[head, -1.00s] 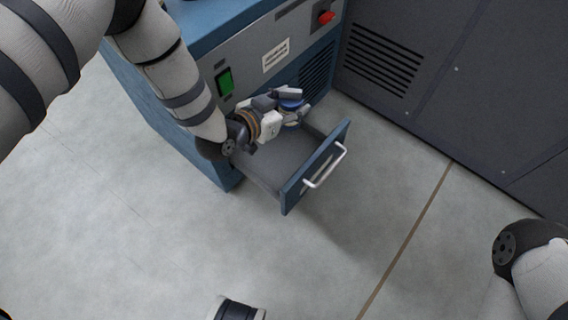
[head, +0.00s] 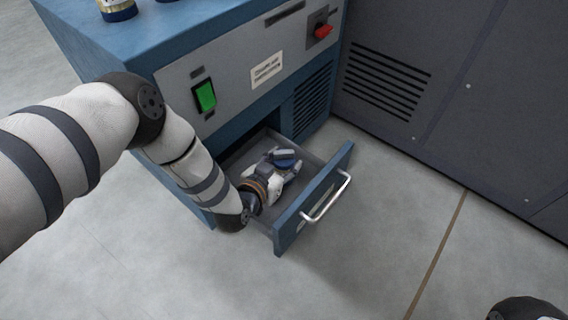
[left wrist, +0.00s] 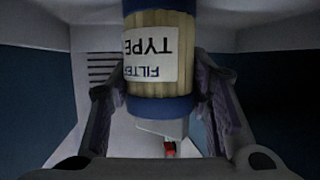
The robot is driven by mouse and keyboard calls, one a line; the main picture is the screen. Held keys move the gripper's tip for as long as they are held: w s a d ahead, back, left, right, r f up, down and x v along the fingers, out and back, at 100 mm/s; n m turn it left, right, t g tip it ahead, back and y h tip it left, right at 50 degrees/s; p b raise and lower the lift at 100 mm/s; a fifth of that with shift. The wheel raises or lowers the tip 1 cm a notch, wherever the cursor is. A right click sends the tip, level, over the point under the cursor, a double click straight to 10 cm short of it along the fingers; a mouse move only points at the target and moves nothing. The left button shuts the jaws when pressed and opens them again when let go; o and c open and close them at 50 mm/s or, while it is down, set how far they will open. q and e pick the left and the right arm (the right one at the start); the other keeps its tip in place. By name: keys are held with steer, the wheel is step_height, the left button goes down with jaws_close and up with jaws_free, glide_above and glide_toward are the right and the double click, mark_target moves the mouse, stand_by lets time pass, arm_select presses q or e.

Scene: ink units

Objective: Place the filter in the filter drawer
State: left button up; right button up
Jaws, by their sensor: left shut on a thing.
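The filter (left wrist: 160,65) is a cream pleated cylinder with blue end caps and a white label, upside down in the left wrist view. In the head view only its blue cap (head: 284,154) shows clearly; my gripper hides much of the rest. My left gripper (head: 283,165) is shut on the filter, with one finger on each side of it. It is inside the pulled-out filter drawer (head: 314,192), a grey tray with a blue front. I cannot tell whether the filter touches the drawer floor. My right gripper is not in view.
The drawer's silver handle (head: 327,199) sticks out in front. The blue cabinet (head: 182,40) has a green switch (head: 206,96) and a red knob (head: 323,31). Another labelled cylinder (head: 117,9) stands on top. A dark vented cabinet (head: 430,80) is at right. The floor in front is clear.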

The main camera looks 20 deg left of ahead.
arm_select(q)
steer(key=shift+f, duration=0.15)
steer(key=o, duration=1.2)
steer(key=p+v, duration=0.5)
steer(key=v, duration=0.7)
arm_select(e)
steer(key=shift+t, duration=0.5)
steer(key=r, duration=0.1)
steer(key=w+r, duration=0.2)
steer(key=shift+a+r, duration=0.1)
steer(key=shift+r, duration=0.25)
arm_select(q)
steer(key=shift+s, duration=0.1)
